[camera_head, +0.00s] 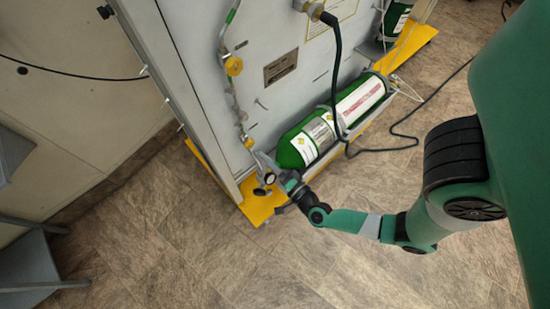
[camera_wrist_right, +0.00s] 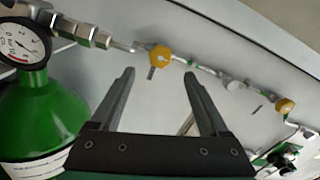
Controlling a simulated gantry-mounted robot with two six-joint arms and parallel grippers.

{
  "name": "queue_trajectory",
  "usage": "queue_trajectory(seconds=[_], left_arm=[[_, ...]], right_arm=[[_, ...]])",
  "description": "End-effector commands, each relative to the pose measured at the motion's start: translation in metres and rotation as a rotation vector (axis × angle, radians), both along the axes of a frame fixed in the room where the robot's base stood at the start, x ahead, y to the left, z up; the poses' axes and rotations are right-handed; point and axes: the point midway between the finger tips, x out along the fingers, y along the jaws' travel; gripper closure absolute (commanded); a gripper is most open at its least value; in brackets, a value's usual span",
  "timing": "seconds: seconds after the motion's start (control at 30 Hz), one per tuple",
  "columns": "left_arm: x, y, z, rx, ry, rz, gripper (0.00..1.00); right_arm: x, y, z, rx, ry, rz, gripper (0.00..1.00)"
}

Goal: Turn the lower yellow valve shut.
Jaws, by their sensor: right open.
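The lower yellow valve (camera_head: 248,142) sits on the pipe near the bottom of the grey panel. In the right wrist view the nearer yellow valve (camera_wrist_right: 160,55), which appears to be this one, lies just beyond and between my fingertips. My right gripper (camera_head: 260,172) is just below the valve, beside the cylinder's neck; its fingers are small and partly hidden there. In the right wrist view my right gripper (camera_wrist_right: 159,78) is open and empty, with no visible contact with the valve. The upper yellow valve (camera_head: 233,65) is higher on the same pipe. My left gripper is out of view.
A green cylinder (camera_head: 300,143) lies beside the panel, close to my right gripper. A pressure gauge (camera_wrist_right: 22,42) is at the left of the wrist view. A black hose (camera_head: 338,80) hangs over the cylinder. Yellow base plates (camera_head: 262,206) edge the panel; the floor in front is clear.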

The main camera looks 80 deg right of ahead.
Motion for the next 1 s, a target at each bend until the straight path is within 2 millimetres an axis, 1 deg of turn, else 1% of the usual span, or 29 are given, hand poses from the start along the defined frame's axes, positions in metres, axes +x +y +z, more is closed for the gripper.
queue_trajectory(seconds=[0.03, 0.1, 0.2, 0.33, 0.93, 1.0], left_arm=[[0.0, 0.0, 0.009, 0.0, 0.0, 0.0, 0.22], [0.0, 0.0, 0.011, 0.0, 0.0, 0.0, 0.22], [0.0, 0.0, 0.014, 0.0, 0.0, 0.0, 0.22], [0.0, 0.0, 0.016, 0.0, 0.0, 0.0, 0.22], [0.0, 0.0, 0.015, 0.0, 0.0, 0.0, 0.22], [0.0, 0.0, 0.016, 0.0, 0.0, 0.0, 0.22]], right_arm=[[-0.01, 0.009, 0.004, 0.0, 0.006, 0.009, 0.21], [-0.017, 0.016, 0.003, 0.0, 0.001, 0.01, 0.21], [-0.025, 0.022, 0.002, 0.0, 0.0, 0.006, 0.21], [-0.032, 0.025, 0.001, -0.001, 0.0, 0.001, 0.21], [-0.034, 0.025, 0.0, -0.001, 0.0, -0.001, 0.21], [-0.03, 0.026, 0.003, -0.002, -0.005, 0.005, 0.21]])
